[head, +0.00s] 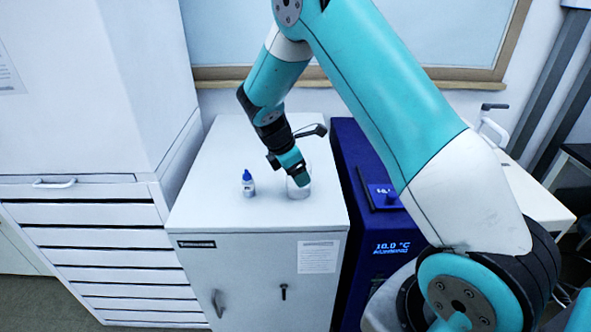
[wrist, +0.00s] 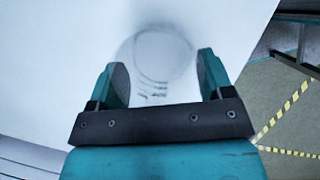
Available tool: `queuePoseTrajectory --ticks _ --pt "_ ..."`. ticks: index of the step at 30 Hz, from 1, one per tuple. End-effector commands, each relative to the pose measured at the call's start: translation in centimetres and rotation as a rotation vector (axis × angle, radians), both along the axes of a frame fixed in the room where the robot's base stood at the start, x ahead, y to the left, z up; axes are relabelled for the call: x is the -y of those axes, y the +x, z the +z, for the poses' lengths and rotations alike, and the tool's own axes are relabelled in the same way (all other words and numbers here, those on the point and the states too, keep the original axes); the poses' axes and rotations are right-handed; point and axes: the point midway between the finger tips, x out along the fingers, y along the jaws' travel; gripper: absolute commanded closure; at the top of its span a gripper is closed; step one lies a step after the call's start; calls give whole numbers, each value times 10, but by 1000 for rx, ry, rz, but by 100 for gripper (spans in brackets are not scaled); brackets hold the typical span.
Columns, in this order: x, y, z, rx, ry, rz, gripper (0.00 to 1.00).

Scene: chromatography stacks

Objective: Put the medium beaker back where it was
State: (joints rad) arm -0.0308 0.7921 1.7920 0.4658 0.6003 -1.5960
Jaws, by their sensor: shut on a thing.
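The medium beaker (head: 299,188) is clear glass and stands on, or just above, the white top of the cabinet (head: 230,148); I cannot tell which. My gripper (head: 296,176) reaches down to it from above and is shut on it. In the wrist view the beaker (wrist: 160,62) shows as a round rim with dark graduation marks, between the two teal fingers of my gripper (wrist: 162,82). Part of the beaker is hidden behind the gripper in the head view.
A small bottle with a blue cap (head: 248,183) stands on the cabinet top, left of the beaker. A dark blue device with a 10.0 °C display (head: 392,246) stands right of the cabinet. The left and back of the cabinet top are clear.

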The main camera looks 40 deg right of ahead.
Motion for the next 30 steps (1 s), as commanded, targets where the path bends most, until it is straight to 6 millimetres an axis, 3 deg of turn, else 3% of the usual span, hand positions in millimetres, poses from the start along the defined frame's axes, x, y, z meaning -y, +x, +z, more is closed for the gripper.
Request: queuePoseTrajectory --ticks 8,9,12,23,30 --pt "0 0 -1 1 0 0 60" --pt "0 0 -2 1 0 0 24" --pt "0 0 -2 2 0 1 1" --pt "-1 1 4 2 0 1 1" --pt "-18 5 44 6 1 4 1"
